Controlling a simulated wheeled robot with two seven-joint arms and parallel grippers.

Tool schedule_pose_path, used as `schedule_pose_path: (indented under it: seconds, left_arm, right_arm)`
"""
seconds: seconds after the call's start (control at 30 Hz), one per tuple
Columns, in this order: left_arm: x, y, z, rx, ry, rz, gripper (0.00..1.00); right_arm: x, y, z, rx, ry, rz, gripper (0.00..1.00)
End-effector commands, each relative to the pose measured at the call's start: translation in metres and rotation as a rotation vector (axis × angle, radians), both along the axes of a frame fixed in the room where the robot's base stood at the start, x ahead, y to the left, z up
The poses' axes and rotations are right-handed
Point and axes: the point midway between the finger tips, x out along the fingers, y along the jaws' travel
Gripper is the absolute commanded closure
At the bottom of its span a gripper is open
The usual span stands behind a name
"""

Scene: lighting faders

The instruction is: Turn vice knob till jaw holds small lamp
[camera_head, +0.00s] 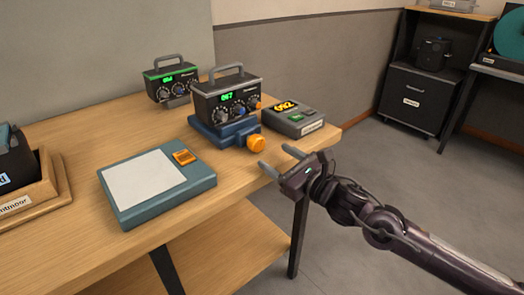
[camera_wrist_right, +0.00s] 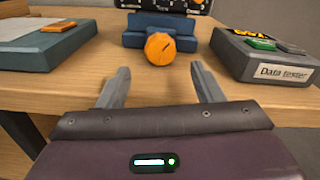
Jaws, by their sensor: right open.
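The blue vice (camera_head: 222,133) stands on the wooden table, with an orange knob (camera_head: 257,144) on its near right side. A dark box with dials, a handle and a green display (camera_head: 228,100) sits on or in the vice. I cannot make out a separate small lamp or the jaw gap. My right gripper (camera_head: 279,160) is open and empty at the table's edge, in front of the knob and apart from it. In the right wrist view the orange knob (camera_wrist_right: 160,48) lies ahead, roughly centred between the open fingers, with the blue vice (camera_wrist_right: 150,24) behind it. My left gripper is out of view.
A grey data tester (camera_head: 294,121) stands right of the vice. A teal-edged pad with an orange button (camera_head: 155,185) lies at the front left. A second dialled box (camera_head: 170,80) is behind. A wooden tray (camera_head: 58,178) is far left. The table's right edge is close.

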Motion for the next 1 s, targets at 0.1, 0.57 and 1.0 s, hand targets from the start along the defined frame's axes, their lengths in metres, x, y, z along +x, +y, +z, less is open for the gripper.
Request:
schedule_pose_path:
  seconds: [0.1, 0.57, 1.0]
  left_arm:
    - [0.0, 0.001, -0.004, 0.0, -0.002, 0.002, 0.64]
    - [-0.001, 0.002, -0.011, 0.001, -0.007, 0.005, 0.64]
    - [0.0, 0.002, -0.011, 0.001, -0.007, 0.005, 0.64]
  right_arm:
    - [0.017, 0.013, 0.002, 0.004, -0.001, 0.0, 0.4]
    - [0.045, 0.032, 0.0, 0.003, 0.002, -0.001, 0.4]
    - [0.045, 0.032, 0.0, 0.003, 0.002, -0.001, 0.8]
